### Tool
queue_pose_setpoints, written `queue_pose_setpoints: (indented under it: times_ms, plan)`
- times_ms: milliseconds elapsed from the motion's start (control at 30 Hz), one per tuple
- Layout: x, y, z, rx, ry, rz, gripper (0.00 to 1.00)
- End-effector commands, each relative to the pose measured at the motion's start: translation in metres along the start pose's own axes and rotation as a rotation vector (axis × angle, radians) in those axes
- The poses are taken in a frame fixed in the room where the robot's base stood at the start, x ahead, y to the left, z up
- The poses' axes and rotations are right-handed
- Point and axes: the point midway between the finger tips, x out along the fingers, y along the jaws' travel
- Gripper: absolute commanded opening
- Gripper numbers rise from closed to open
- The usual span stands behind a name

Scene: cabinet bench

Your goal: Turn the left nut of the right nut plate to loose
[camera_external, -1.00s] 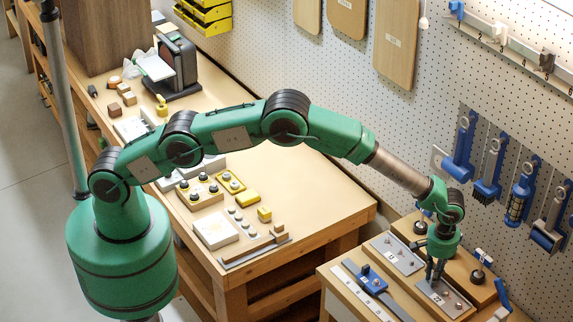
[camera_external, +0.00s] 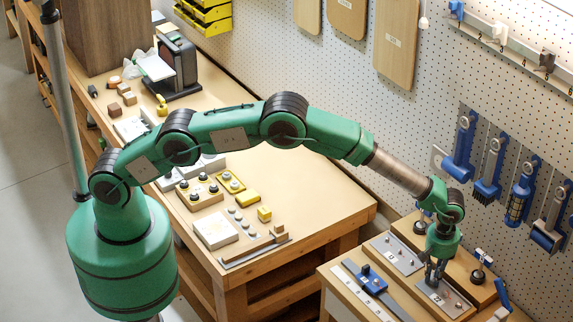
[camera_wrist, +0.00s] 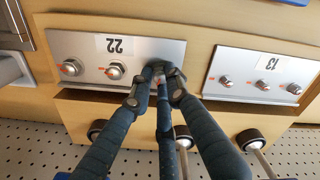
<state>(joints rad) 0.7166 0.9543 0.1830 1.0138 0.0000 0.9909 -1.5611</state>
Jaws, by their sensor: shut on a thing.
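The right nut plate (camera_external: 459,306) is a grey metal plate, and my gripper (camera_external: 431,284) is down at its left end. In the wrist view, turned the other way up, this plate (camera_wrist: 72,43) carries the label 22. My gripper (camera_wrist: 163,74) is shut there around the end nut on the picture's right, which is the plate's left nut. The fingers mostly hide that nut. The middle nut (camera_wrist: 115,70) and the far nut (camera_wrist: 71,67) are in plain view, with red marks beside them.
The other nut plate (camera_wrist: 238,62), labelled 13, has three smaller nuts and lies to the left in the external view (camera_external: 398,253). Dark round knobs (camera_wrist: 249,139) stand close to my fingers. A blue clamp-like tool (camera_external: 371,280) lies at the bench front.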

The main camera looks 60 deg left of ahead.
Motion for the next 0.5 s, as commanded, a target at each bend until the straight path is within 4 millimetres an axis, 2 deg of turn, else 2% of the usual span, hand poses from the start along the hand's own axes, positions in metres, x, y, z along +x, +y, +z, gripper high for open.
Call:
queue_pose_setpoints:
  times_ms: [200, 233, 267, 300, 500]
  plan:
    - [-0.0011, 0.0008, -0.0002, 0.001, 0.0, 0.002, 0.0]
    - [-0.0011, 0.0008, -0.0002, 0.001, 0.0, 0.002, 0.2]
    - [-0.0011, 0.0008, -0.0002, 0.001, 0.0, 0.002, 0.26]
    - [-0.0011, 0.0008, -0.0002, 0.001, 0.0, 0.002, 0.29]
    - [-0.0007, 0.0006, -0.0001, 0.001, 0.0, 0.002, 0.29]
